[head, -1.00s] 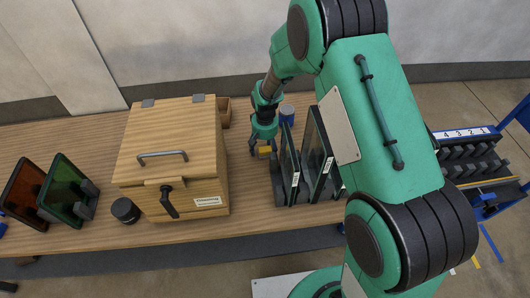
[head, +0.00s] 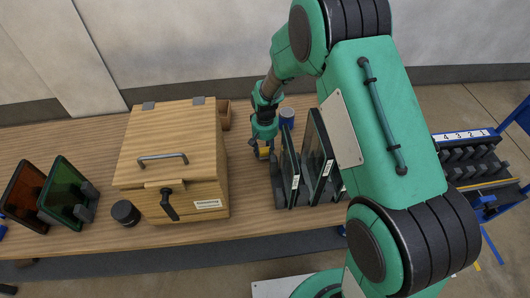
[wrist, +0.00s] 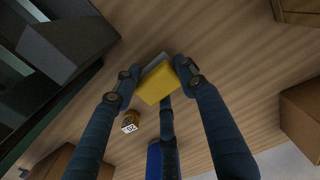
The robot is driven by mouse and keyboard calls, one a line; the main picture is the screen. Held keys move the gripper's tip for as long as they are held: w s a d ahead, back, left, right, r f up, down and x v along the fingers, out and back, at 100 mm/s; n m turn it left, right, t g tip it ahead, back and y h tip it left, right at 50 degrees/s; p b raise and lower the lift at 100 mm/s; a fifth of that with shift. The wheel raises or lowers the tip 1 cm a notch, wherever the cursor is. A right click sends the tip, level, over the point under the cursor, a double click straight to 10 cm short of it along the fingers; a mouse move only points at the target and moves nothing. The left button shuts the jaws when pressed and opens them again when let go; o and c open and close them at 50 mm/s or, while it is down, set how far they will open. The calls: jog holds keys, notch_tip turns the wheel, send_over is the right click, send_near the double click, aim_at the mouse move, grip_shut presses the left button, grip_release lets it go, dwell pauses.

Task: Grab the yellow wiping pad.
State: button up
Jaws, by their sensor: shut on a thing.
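The yellow wiping pad (wrist: 160,82) is a small block with a grey part along one side. It sits between the fingers of my gripper (wrist: 158,78) in the wrist view, with the fingers shut on it. In the head view my gripper (head: 263,150) is low over the table, between the wooden box and the rack of dark panels. Only a small yellow patch of the pad (head: 264,151) shows there. I cannot tell whether the pad touches the table.
The wooden box (head: 170,155) with a handle stands left of my gripper. Dark glass panels (head: 318,155) stand in a rack close on the right. A black round jar (head: 125,212) and tinted panels (head: 66,190) are further left.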

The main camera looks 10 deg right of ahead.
aim_at(265, 150)
notch_tip(265, 150, up, 9)
jog(key=shift+f+p, duration=0.1)
jog(key=shift+p, duration=0.7)
